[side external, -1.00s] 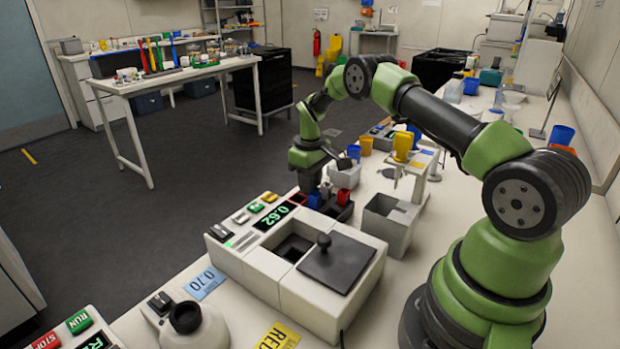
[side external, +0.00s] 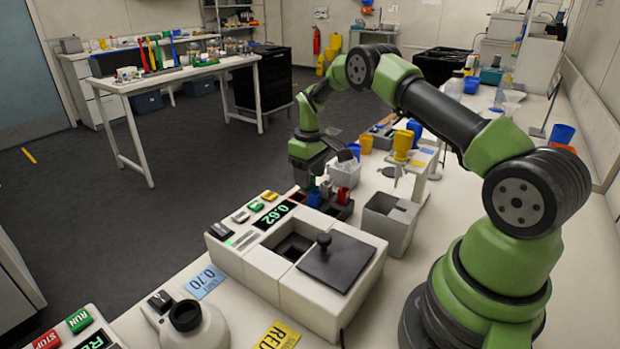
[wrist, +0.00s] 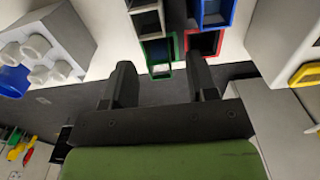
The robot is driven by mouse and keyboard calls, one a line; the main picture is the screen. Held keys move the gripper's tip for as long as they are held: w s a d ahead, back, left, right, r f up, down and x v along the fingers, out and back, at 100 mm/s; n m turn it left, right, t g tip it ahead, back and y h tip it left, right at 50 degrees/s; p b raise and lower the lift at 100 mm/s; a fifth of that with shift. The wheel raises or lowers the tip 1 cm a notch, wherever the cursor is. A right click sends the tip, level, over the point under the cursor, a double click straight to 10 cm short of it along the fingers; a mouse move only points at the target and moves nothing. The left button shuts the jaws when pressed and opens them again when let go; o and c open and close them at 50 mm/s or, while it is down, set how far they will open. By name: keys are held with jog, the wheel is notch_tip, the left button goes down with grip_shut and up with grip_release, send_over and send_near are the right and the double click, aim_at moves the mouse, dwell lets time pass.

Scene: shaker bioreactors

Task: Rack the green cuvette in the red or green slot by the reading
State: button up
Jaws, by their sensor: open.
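My gripper (wrist: 161,88) is open over the near end of the slots in the wrist view; its head (side external: 308,150) is above the rack in the side view. A green-rimmed slot (wrist: 143,50) lies just ahead of the fingers, with a red-rimmed slot (wrist: 221,44) to its right. A small pale green piece (wrist: 160,69) shows at the green slot's near edge, between the fingertips; I cannot tell surely if it is the green cuvette or how deep it sits. The reader display (side external: 276,216) shows 0.62. A blue card (side external: 204,282) reads 0.70.
The reader (side external: 318,308) has an open well (side external: 293,247) beside a black knobbed lid (side external: 343,262). A yellow card (side external: 277,338) reads RED. A grey open bin (side external: 388,238) stands right of the rack.

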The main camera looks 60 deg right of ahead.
jog(key=shift+r, duration=2.7)
jog(key=s+a+r+m+t, duration=0.1)
jog(key=s+a+r+t, duration=0.15)
jog(key=a+r, duration=0.5)
jog(key=s+a+r+m+t, duration=0.1)
jog(key=s+a+r, duration=0.3)
jog(key=r, duration=0.7)
jog(key=s+a+r+m+t+y, duration=0.1)
jog(key=s+a, duration=0.3)
jog(key=s, duration=0.5)
jog(key=s+a+r+m+t+y, duration=0.1)
jog(key=s+a, duration=0.3)
jog(key=s, duration=0.5)
jog(key=shift+s+a+t, duration=0.15)
jog(key=shift+a+t, duration=0.15)
jog(key=shift+t, duration=0.55)
jog(key=shift+c, duration=0.3)
